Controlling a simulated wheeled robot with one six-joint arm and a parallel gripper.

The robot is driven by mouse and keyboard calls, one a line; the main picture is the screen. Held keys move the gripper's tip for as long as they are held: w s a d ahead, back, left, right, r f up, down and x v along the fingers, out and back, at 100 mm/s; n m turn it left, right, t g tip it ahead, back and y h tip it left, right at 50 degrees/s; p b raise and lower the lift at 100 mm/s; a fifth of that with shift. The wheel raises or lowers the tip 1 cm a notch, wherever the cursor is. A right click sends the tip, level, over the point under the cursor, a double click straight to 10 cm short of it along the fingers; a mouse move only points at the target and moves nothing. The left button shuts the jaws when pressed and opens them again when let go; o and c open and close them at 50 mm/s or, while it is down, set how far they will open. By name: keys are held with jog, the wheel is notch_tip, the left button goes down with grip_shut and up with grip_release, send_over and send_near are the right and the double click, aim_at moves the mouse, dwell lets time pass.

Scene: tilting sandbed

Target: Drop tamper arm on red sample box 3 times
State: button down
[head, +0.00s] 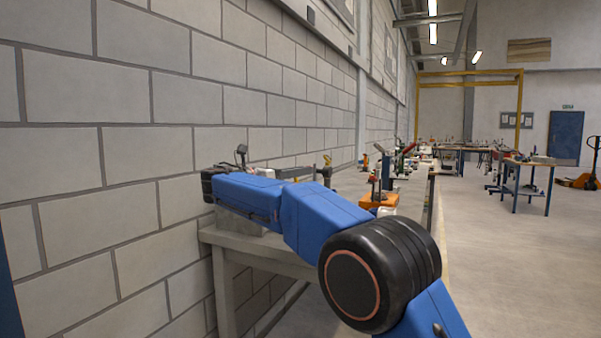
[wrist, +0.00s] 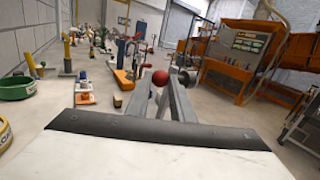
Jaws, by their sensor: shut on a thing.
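In the wrist view, the two grey fingers of my gripper (wrist: 161,92) reach forward and are shut on a red ball knob (wrist: 160,77). The knob appears to be the end of the tamper arm; the rest of that arm is hidden or too small to make out. I cannot pick out the red sample box in either view. In the head view my blue arm stretches over the bench to the left, and my gripper and the knob cannot be made out there.
The grey bench (head: 250,258) runs along a block wall (head: 150,100). An orange-based device (head: 378,203) stands farther along it. In the wrist view a green round container (wrist: 16,88) is at left and a large orange machine (wrist: 236,60) at right. Open floor lies right of the bench.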

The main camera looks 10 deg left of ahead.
jog(key=c, duration=1.5)
grip_release()
jog(key=shift+w, duration=0.15)
jog(key=shift+c, duration=0.2)
jog(key=v, duration=1.7)
jog(key=shift+a+f, duration=0.1)
jog(key=shift+a, duration=0.05)
